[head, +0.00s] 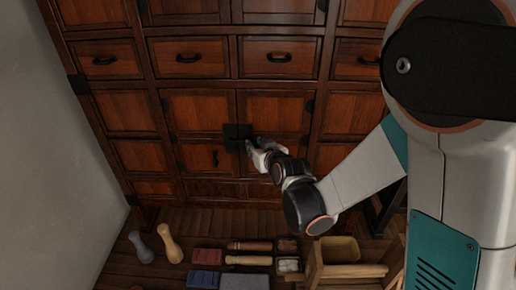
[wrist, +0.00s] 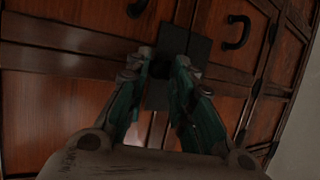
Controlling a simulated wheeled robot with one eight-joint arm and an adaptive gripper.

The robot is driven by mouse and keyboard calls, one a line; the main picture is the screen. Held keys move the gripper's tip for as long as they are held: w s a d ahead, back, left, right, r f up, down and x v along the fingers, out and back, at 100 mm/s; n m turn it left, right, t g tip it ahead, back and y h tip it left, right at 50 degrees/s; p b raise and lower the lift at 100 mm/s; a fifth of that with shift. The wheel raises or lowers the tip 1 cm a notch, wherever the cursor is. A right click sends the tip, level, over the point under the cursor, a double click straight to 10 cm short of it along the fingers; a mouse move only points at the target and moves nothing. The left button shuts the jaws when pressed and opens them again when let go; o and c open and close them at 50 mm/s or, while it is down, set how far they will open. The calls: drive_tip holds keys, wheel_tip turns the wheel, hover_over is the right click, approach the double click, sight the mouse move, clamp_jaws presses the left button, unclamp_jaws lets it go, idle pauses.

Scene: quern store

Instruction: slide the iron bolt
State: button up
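The iron bolt (head: 237,138) is a black fitting on dark square plates where the two middle cabinet doors meet. In the wrist view its dark plate (wrist: 171,42) shows beyond and between my fingertips. My gripper (head: 252,148) is at the right side of the bolt, close to the door face. In the wrist view my gripper (wrist: 160,66) has its two fingers angled inward, with a narrow gap between the tips. A dark part of the bolt lies in that gap. Shadow hides whether the fingertips touch it.
The cabinet (head: 190,110) has several drawers and doors with black pulls. A grey wall (head: 50,150) stands at the left. Below, the floor holds pestle-like pieces (head: 170,243), red blocks (head: 206,257), a grey slab (head: 244,281) and a wooden crate (head: 312,268) at the right.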

drive_tip(key=shift+o, duration=0.5)
drive_tip(key=shift+a, duration=0.2)
drive_tip(key=shift+d, duration=0.1)
drive_tip(key=shift+s, duration=0.1)
drive_tip(key=v, duration=1.2)
